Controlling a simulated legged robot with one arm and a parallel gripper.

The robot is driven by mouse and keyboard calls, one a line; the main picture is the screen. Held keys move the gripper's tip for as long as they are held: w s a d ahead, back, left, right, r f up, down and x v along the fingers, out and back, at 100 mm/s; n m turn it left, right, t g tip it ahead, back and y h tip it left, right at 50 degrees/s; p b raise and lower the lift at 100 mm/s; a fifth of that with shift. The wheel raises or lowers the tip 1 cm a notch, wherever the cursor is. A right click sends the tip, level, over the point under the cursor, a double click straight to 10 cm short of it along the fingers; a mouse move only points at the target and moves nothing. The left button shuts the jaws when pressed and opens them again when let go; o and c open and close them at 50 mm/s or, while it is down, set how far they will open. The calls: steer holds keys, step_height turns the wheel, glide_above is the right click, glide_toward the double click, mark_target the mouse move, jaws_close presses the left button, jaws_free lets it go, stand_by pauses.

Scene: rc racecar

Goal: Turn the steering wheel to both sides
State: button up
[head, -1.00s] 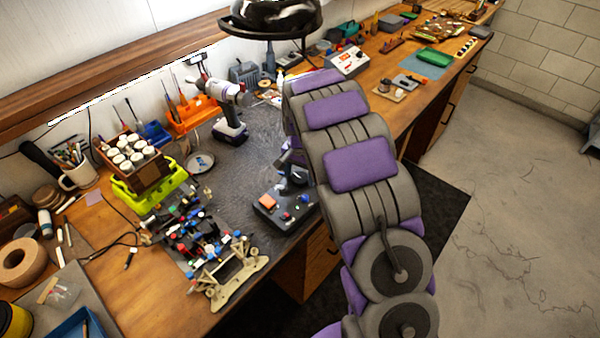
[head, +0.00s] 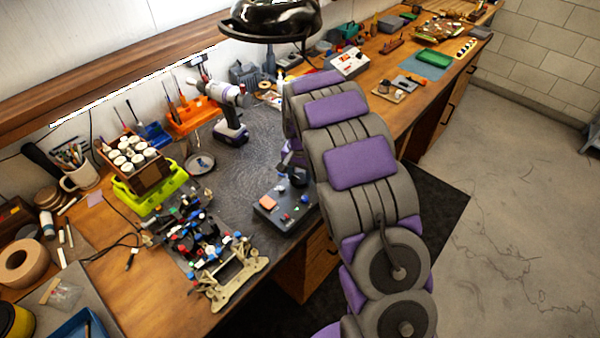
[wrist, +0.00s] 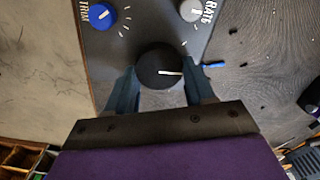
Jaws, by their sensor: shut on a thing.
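In the wrist view a round black knob (wrist: 160,68) with a white pointer line sits on a dark control box (wrist: 140,25). The pointer faces right. My gripper (wrist: 160,85) has its two blue-grey fingers on either side of the knob and is shut on it. In the head view the control box (head: 268,213) lies on the bench mat with an orange square and small coloured controls on top. The wheels of the racecar (head: 232,270) frame are hard to make out among coloured parts.
The box also carries a blue TRIM knob (wrist: 102,16) and a grey RATE knob (wrist: 193,9). A green tray with bottles (head: 150,190), a cordless drill (head: 230,110) and a black lamp (head: 270,18) stand nearby. The dark mat (head: 240,165) is mostly clear.

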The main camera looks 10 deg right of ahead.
mark_target(298, 177)
steer(key=n+p, duration=0.2)
steer(key=n, duration=0.1)
steer(key=shift+w+a+r, duration=0.1)
steer(key=shift+a+r, duration=0.05)
steer(key=shift+r, duration=0.05)
steer(key=shift+f+n+p, duration=0.15)
steer(key=shift+n+p, duration=0.85)
steer(key=shift+n, duration=1.4)
steer(key=o, duration=1)
steer(key=shift+o, duration=0.2)
step_height(298, 177, up, 17)
steer(key=p, duration=0.1)
steer(key=shift+p, duration=0.4)
steer(key=shift+a, duration=0.1)
